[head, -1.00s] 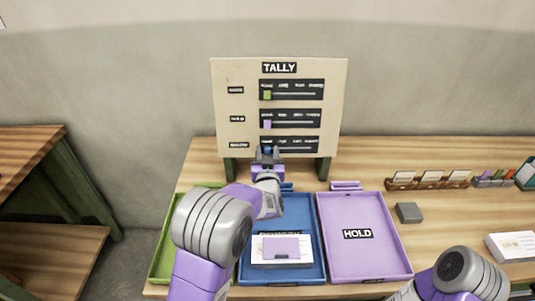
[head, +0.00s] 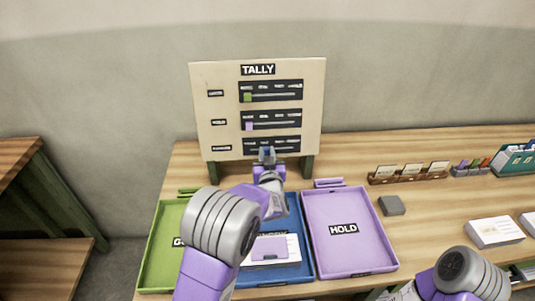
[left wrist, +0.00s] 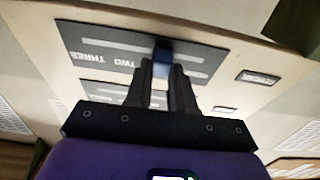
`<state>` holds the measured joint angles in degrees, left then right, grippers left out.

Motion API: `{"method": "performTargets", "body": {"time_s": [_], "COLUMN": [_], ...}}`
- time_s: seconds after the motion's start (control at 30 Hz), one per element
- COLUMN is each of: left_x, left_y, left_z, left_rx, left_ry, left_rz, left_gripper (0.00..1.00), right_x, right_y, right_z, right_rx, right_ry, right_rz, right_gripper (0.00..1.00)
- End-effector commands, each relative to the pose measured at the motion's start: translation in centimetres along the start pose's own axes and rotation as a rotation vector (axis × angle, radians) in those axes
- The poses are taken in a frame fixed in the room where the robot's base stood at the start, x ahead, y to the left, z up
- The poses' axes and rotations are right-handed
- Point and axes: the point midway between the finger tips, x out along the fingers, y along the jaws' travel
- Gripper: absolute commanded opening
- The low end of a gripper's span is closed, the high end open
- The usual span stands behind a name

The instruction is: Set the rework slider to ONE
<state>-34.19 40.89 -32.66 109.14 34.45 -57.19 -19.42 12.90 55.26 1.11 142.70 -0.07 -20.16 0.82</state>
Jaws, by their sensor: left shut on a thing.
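The cream TALLY board (head: 200,100) stands at the back of the table with three slider rows. The green knob (head: 248,98) and the lilac knob (head: 249,126) sit at the left ends of the upper rows. The bottom row (head: 288,144) is the rework slider. My left gripper (head: 267,158) is shut on its blue knob (left wrist: 163,52), right of the left end. In the left wrist view, TWO and THREE read upside down to the knob's left, and bare slot shows on both sides. The label at the knob is hidden by my fingers. My right gripper is out of view.
Below the board lie a green tray (head: 150,270), a blue tray (head: 296,225) with a white and lilac card stack (head: 270,248), and a lilac HOLD tray (head: 345,260). A grey block (head: 391,205) and card holders (head: 408,177) are at right.

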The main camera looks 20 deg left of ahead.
Motion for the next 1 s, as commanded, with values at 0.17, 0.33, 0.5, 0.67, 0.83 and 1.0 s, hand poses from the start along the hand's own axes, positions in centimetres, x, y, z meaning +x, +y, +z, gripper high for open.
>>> {"method": "performTargets", "body": {"time_s": [0.17, 0.33, 0.5, 0.67, 0.83, 1.0], "left_x": [0.0, 0.0, 0.0, -0.2, -2.1, -4.8], "left_y": [-0.2, -0.1, 0.0, 0.0, 0.0, 0.0], "left_z": [0.1, 0.1, 0.0, 0.0, 0.0, -0.1], "left_rx": [0.001, 0.001, 0.001, 0.001, 0.001, 0.002], "left_ry": [-0.001, -0.001, -0.001, -0.001, -0.003, -0.003], "left_rz": [-0.003, -0.001, -0.001, 0.0, 0.0, 0.001], "left_gripper": [0.0, 0.48, 0.49, 0.49, 0.49, 0.49], "right_x": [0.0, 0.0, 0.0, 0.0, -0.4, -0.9], "right_y": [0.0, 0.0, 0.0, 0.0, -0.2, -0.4], "right_z": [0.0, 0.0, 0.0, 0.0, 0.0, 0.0], "right_rx": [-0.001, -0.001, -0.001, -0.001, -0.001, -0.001], "right_ry": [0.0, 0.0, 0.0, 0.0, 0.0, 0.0], "right_rz": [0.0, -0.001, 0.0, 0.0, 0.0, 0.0], "right_gripper": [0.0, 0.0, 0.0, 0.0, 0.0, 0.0]}}
